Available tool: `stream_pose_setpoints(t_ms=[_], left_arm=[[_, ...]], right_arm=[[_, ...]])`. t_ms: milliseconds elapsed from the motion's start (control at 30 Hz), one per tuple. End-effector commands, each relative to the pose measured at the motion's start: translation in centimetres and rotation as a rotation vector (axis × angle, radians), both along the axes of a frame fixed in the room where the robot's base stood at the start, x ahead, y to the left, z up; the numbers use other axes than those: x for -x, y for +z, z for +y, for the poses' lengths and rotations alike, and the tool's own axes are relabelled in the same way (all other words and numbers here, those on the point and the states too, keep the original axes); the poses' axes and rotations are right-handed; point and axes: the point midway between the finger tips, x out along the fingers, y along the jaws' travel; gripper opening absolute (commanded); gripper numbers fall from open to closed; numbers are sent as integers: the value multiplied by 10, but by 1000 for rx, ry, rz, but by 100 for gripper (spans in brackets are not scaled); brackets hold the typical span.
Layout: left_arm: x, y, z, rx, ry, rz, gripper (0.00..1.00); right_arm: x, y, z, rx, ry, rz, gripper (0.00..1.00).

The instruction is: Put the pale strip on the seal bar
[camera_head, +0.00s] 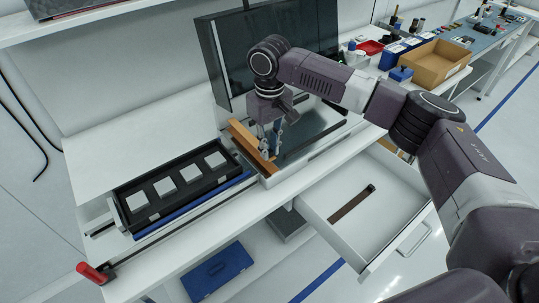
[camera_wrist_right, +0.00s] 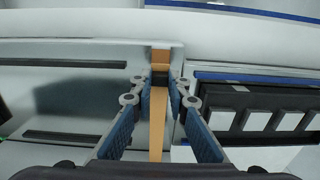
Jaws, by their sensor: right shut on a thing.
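A pale tan strip (camera_head: 246,142) lies along the left edge of the open machine. In the right wrist view the strip (camera_wrist_right: 157,130) runs between my fingers, with a dark grip (camera_wrist_right: 160,78) on it. My right gripper (camera_head: 270,147) points down and is shut on the strip at this grip. I cannot tell whether the strip touches the surface under it. In the machine's metal bed are two dark bars (camera_wrist_right: 75,64) (camera_wrist_right: 65,136); which one is the seal bar is not clear. My left gripper is not in view.
A black tray (camera_head: 124,207) with several pale squares sits left of the machine. The machine's dark lid (camera_head: 232,62) stands open behind. An open drawer (camera_head: 386,247) below holds a dark brown strip (camera_head: 350,204). A red handle (camera_head: 92,273) is at lower left.

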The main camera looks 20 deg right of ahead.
Motion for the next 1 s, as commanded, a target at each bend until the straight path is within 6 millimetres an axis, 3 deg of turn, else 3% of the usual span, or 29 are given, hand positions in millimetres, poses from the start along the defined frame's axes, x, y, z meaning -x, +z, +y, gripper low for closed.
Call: stream_pose_setpoints(t_ms=[200,633,667,800,1000], left_arm=[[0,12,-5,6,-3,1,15],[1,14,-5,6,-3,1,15],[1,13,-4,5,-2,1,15],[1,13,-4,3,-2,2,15],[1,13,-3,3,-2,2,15]], right_arm=[[0,-30,0,2,0,2,0],[1,-38,0,0,1,2,0],[1,-38,0,-1,1,1,18],[1,-38,0,-1,1,1,32],[1,-38,0,0,1,1,32]])
